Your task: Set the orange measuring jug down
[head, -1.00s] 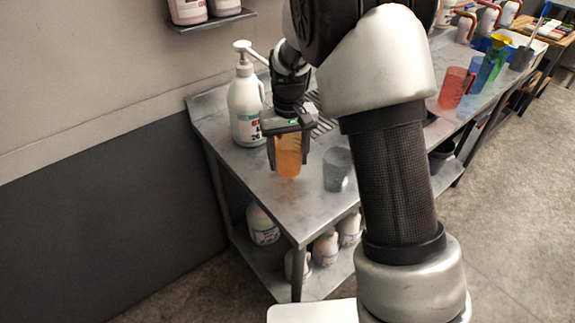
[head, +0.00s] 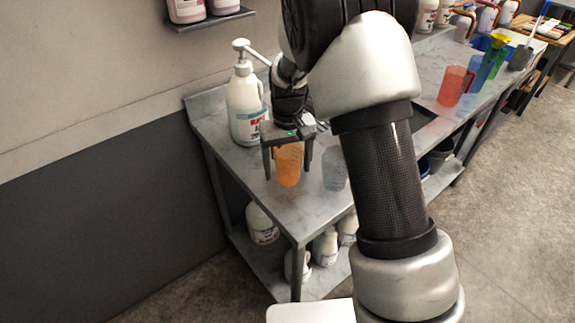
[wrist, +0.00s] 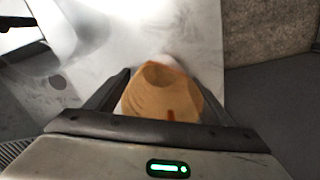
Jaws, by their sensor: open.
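The orange measuring jug (head: 289,165) stands upright on the grey metal table (head: 311,217) near its left end. It also shows in the wrist view (wrist: 160,90), between the fingers. My gripper (head: 288,171) is open, its fingers on either side of the jug, with a gap visible at the left finger in the head view. The upper rim of the jug is partly hidden by my gripper in the head view.
A white pump bottle (head: 245,105) stands behind the jug. A clear grey jug (head: 335,168) is close on its right. Bottles (head: 325,246) sit on the lower shelf.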

